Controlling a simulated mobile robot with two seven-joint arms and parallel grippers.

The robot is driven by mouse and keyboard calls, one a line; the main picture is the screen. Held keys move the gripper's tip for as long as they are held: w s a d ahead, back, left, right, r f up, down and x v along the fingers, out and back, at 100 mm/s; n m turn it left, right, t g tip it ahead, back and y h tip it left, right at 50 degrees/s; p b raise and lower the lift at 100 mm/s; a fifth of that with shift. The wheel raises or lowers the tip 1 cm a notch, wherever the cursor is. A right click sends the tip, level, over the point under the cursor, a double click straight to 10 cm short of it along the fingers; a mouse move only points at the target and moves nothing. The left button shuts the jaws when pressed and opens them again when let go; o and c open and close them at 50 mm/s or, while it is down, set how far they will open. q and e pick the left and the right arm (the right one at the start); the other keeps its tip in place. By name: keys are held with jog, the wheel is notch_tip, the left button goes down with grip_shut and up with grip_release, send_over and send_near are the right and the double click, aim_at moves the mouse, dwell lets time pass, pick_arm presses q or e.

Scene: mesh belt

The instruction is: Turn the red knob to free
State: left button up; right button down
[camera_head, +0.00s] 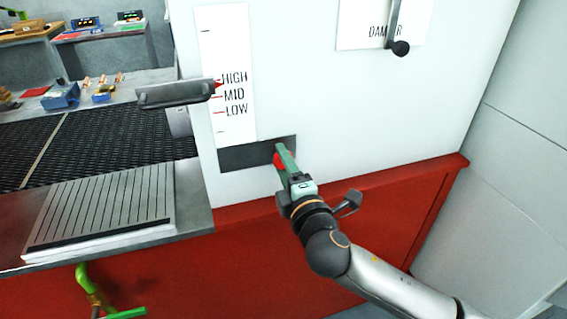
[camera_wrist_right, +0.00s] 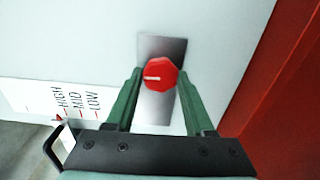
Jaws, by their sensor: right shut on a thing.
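The red knob (camera_wrist_right: 161,75) is an octagon with a white pointer line. In the right wrist view the line points left, toward the side of the printed scale. The knob sits on a grey metal plate (camera_wrist_right: 155,105) on the white panel. My right gripper (camera_head: 281,157) reaches the knob from the front, its green fingers on either side; it is shut on the knob. In the head view the fingers hide most of the knob. No "free" label is readable. What looks like my left gripper (camera_head: 108,292), bright green, is low at the left, fingers apart and empty, partly cut off.
A scale marked HIGH, MID, LOW (camera_head: 228,85) has a grey handle (camera_head: 176,93) beside it. A danger sign (camera_head: 372,25) with a black-knobbed lever is above right. A red ledge (camera_head: 400,185) runs below the panel. A mesh belt (camera_head: 100,140) and ribbed plate (camera_head: 105,205) are at left.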

jog(key=shift+c, duration=1.3)
grip_release()
jog(key=shift+s, duration=0.1)
jog(key=v, duration=1.2)
jog(key=shift+b, duration=0.45)
jog(key=shift+s+d, duration=0.1)
jog(key=shift+s, duration=0.15)
